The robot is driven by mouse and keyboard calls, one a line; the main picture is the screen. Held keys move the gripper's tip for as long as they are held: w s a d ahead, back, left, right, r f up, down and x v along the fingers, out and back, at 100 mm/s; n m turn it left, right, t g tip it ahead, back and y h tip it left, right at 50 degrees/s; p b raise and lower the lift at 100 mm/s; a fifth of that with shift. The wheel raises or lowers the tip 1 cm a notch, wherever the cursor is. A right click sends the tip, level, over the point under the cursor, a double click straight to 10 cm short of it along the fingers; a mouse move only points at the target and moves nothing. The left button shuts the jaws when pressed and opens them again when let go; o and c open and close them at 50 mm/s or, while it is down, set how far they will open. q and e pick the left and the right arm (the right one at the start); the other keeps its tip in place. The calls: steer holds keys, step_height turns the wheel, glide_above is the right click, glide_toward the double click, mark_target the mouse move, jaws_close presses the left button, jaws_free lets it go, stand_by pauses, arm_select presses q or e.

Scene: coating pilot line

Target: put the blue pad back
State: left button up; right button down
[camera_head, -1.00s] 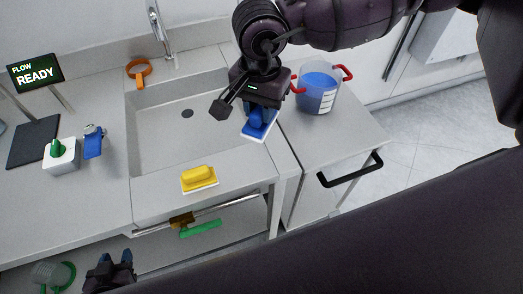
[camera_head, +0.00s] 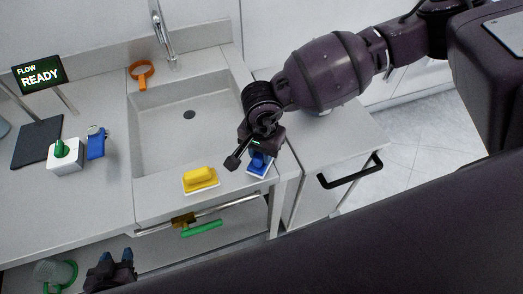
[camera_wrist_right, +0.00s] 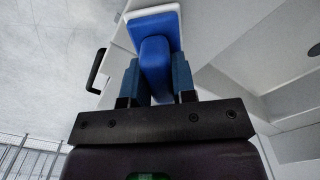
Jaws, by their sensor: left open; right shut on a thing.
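The blue pad (camera_head: 258,166) has a blue grip on a white base. My right gripper (camera_head: 259,152) is shut on its grip, at the right front corner of the sink counter. In the right wrist view the blue pad (camera_wrist_right: 156,50) sits between the two fingers of the right gripper (camera_wrist_right: 158,82). Whether the pad touches the counter cannot be told. A yellow pad (camera_head: 200,179) with a white base rests on the counter's front strip, left of the blue pad. My left gripper (camera_head: 112,256) is open and empty at the lower left, in front of the counter.
The sink basin (camera_head: 165,145) lies behind the yellow pad. A green handle (camera_head: 202,229) hangs below the front rail. A white block with a green knob (camera_head: 65,154) and a blue item (camera_head: 96,145) stand on the left. A cart with a black handle (camera_head: 350,170) adjoins on the right.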

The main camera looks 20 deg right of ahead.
steer(key=shift+f, duration=0.2)
steer(key=shift+f, duration=0.2)
steer(key=c, duration=0.9)
jaws_free()
steer(key=shift+c, duration=0.2)
steer(key=shift+r, duration=0.1)
step_height(320, 180, up, 12)
steer(key=shift+b, duration=0.4)
steer(key=shift+s, duration=0.1)
